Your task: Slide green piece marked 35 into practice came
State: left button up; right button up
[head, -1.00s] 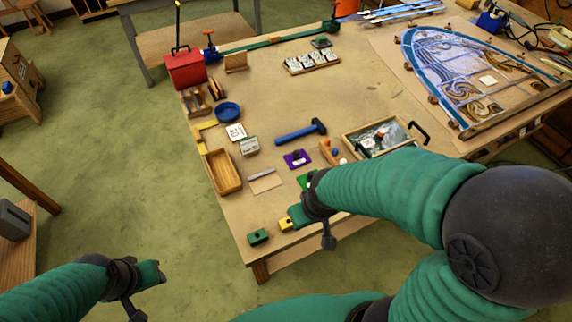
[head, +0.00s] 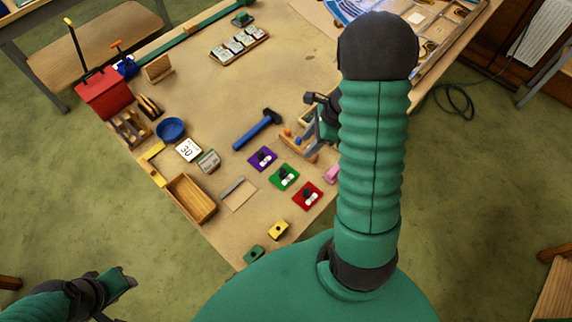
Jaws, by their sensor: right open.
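A flat green piece (head: 280,183) lies on the bench between a purple piece (head: 262,158) and a red piece (head: 307,195). It carries a dark and white item on top; no number is readable. I cannot tell which object is the practice came. My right gripper (head: 318,115) is open, above the bench's right part, beyond and right of the green piece and apart from it. My own arm partly hides it. My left gripper (head: 126,281) is off the bench at lower left, over the floor; its jaws are unclear.
A blue hammer (head: 258,130) lies left of the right gripper. A wooden tray (head: 190,199), a blue dish (head: 171,129) and a red box (head: 104,93) line the left edge.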

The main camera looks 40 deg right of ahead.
jog(key=b, duration=0.2)
send_near(284, 170)
jog(key=x, duration=0.3)
jog(key=shift+w+f, duration=0.1)
jog(key=shift+f, duration=0.25)
jog(key=shift+w+a+f, duration=0.15)
jog(key=shift+a+f, duration=0.05)
jog(key=shift+f, duration=0.05)
jog(key=p+x, duration=0.1)
jog(key=x, duration=0.3)
jog(key=shift+f, duration=0.3)
jog(key=shift+w+d+f, duration=0.1)
jog(key=shift+f, duration=0.1)
jog(key=shift+c, duration=0.6)
jog(key=shift+a+r, duration=0.15)
jog(key=shift+a, duration=0.15)
jog(key=c, duration=0.5)
grip_shut()
pick_arm(q)
jog(key=f, duration=0.2)
jog(key=w+a+f, duration=0.1)
pick_arm(e)
jog(key=shift+d, duration=0.1)
